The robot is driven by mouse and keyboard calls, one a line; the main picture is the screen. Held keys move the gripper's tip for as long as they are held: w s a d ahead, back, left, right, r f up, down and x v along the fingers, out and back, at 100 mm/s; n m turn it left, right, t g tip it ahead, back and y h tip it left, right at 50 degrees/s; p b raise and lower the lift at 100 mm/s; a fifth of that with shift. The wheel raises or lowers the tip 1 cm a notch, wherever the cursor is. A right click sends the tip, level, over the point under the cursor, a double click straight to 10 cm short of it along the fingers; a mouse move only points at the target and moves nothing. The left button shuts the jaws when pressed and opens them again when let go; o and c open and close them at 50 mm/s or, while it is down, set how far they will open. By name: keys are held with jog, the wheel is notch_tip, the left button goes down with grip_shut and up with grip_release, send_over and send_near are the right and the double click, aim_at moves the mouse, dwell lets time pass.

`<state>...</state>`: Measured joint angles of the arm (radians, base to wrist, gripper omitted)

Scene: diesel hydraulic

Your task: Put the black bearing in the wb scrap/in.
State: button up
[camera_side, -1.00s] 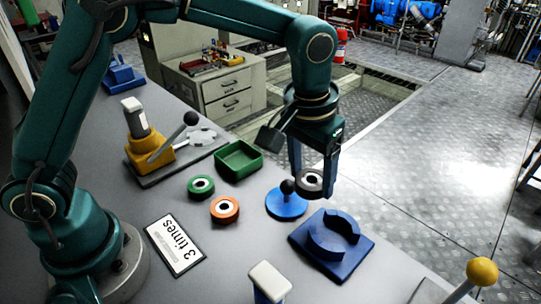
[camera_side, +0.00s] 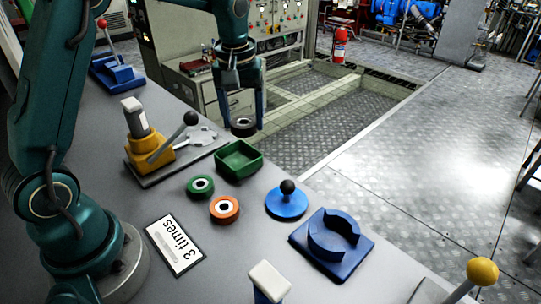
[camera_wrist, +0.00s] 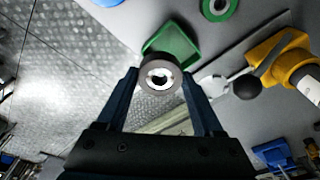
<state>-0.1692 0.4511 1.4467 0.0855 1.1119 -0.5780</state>
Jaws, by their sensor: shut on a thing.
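My gripper (camera_side: 244,122) is shut on the black bearing (camera_side: 243,128), a dark ring with a pale inner ring and a hole. It holds the bearing in the air just behind the green open tray (camera_side: 222,172), in the side view. In the wrist view the bearing (camera_wrist: 160,77) sits between the fingertips of my gripper (camera_wrist: 161,82). It covers part of the green tray (camera_wrist: 172,42) there. I see no label on the tray, so I cannot tell whether it is the wb scrap bin.
A green ring (camera_side: 200,187) and an orange ring (camera_side: 224,210) lie in front of the tray. A yellow lever device (camera_side: 148,145) stands to its left. A blue knobbed disc (camera_side: 287,203) and blue cradle (camera_side: 331,240) are to the right. A "3 times" card (camera_side: 174,245) lies in front.

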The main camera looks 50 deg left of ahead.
aim_at(239, 163)
jog(key=shift+s+a+n, duration=0.15)
jog(key=shift+a+n, duration=0.15)
jog(key=shift+a, duration=0.6)
jog(key=shift+a+f, duration=0.25)
jog(key=shift+a, duration=0.05)
notch_tip(239, 163, down, 10)
jog(key=shift+r, duration=0.2)
jog(key=shift+f, duration=0.15)
jog(key=o, duration=1.2)
jog(key=shift+c, duration=0.2)
